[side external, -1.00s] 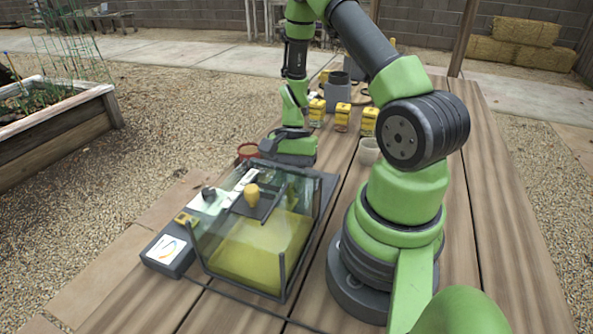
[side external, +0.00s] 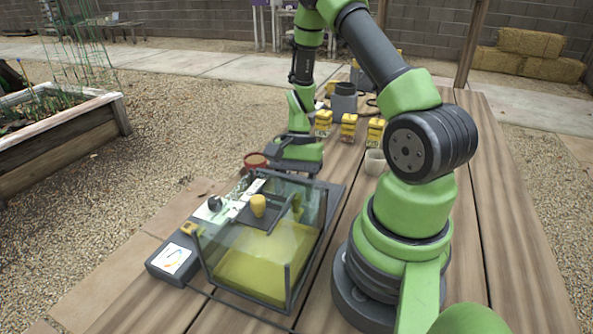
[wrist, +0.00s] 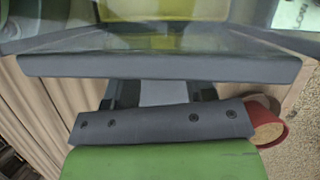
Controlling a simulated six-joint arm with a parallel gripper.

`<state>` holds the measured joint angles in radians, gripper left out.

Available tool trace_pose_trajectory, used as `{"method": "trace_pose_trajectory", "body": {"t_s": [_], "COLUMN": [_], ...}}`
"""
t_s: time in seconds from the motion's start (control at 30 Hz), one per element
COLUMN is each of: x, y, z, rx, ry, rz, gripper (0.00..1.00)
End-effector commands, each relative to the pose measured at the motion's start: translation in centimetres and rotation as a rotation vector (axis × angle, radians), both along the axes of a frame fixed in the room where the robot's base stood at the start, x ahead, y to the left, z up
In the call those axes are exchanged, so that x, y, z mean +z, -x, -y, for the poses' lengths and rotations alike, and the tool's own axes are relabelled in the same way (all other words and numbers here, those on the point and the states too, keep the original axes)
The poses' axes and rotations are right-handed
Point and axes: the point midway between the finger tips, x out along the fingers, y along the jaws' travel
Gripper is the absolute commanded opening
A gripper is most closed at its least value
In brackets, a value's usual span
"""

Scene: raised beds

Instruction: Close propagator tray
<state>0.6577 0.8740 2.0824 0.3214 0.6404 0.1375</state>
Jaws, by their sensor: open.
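The propagator tray (side external: 160,263) is a dark grey base on the wooden bench, with a clear grey-framed box (side external: 288,272) standing over it. A yellow slab (side external: 250,278) shows inside. A yellow knob (side external: 258,205) appears at the box's upper middle; I cannot tell which part carries it. My gripper (side external: 290,170) is low at the far end of the tray. In the wrist view my gripper (wrist: 160,92) is open, its fingers close behind the long grey edge (wrist: 160,67) of the box. Contact with that edge cannot be told.
A red-rimmed pot (side external: 256,161) stands by the tray's far left corner, close beside my gripper; the pot also shows in the wrist view (wrist: 266,124). A pale cup (side external: 375,163), several yellow-topped jars (side external: 348,127) and a grey can (side external: 343,100) stand farther back.

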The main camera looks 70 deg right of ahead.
Motion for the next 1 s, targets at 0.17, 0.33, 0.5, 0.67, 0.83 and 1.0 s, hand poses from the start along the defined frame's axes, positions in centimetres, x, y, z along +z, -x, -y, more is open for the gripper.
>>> {"method": "trace_pose_trajectory", "body": {"t_s": [0.17,0.33,0.5,0.67,0.83,1.0], "x": [3.3,6.2,7.8,8.2,8.1,8.2], "y": [-0.4,-0.6,-0.7,-0.7,-0.7,-0.7], "z": [1.4,2.6,3.2,3.3,3.3,3.2], "rx": [0.0,-0.002,-0.001,0.0,0.001,0.002], "ry": [0.006,0.006,0.002,0.0,0.0,0.001], "rz": [0.006,0.002,0.0,-0.003,-0.003,-0.002], "gripper": [0.5,0.5,0.5,0.5,0.5,0.5]}}
